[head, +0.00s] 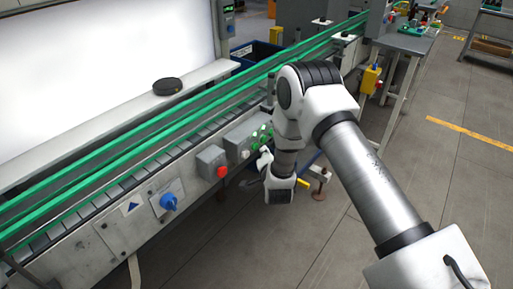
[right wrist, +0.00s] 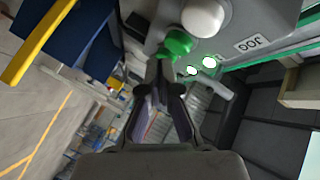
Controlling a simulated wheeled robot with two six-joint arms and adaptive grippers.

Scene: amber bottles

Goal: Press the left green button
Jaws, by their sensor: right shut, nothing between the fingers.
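A grey control box (head: 238,139) on the conveyor's side carries several small green buttons (head: 255,135) and a white button (head: 245,154). In the right wrist view, one green button (right wrist: 179,42) is unlit and sits beside a white knob-like button (right wrist: 203,17). My left gripper is out of view.
A grey box with a red button (head: 222,171) and a blue rotary switch (head: 168,202) sit left along the conveyor. Green conveyor rails (head: 130,142) run above. Open floor lies to the right.

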